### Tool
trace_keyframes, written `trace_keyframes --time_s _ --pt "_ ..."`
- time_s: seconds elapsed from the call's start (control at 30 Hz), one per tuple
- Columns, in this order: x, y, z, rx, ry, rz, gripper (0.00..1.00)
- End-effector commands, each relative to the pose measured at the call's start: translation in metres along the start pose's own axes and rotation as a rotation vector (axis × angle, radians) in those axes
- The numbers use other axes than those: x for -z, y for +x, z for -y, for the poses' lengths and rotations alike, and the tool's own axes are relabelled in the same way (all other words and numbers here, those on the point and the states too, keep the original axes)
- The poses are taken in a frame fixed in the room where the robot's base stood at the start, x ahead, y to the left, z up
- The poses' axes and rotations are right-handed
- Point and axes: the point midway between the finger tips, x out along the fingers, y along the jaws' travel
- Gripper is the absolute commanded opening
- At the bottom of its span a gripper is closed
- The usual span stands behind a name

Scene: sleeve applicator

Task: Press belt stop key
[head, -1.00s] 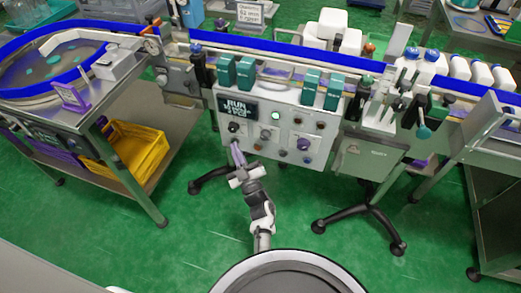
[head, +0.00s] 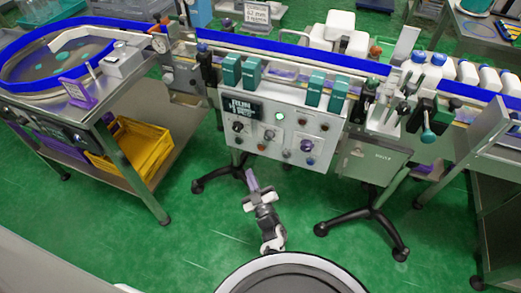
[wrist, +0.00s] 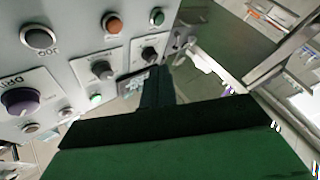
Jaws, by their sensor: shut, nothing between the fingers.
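The control panel (head: 270,135) hangs on the front of the conveyor. It has a dark text display (head: 243,108), a lit green lamp (head: 280,116), knobs and several buttons. An orange button (wrist: 112,23) and a black button (wrist: 40,37) show close up in the wrist view, with a green button (wrist: 157,17) and a purple knob (wrist: 20,101). I cannot tell which one is the belt stop key. My gripper (head: 251,179) is shut and empty, below and in front of the panel, apparently apart from it. Its dark closed fingers point up in the wrist view (wrist: 157,78).
The blue-edged conveyor (head: 290,57) runs above the panel, with teal blocks (head: 231,69) on its front side. A steel cart (head: 125,165) with a yellow crate (head: 140,147) stands left. Black stand feet (head: 385,235) reach out at right. Green floor is open before the panel.

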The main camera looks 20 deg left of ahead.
Motion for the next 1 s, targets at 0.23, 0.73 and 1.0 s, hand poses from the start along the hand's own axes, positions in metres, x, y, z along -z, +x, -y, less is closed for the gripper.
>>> trace_keyframes --time_s 0.23,0.73,1.0 --pt "-0.02 0.025 -0.018 -0.001 -0.003 -0.003 0.0" --pt "-0.039 0.053 -0.039 0.0 0.0 0.0 0.0" --pt "-0.039 0.054 -0.04 -0.001 0.0 0.0 0.0"
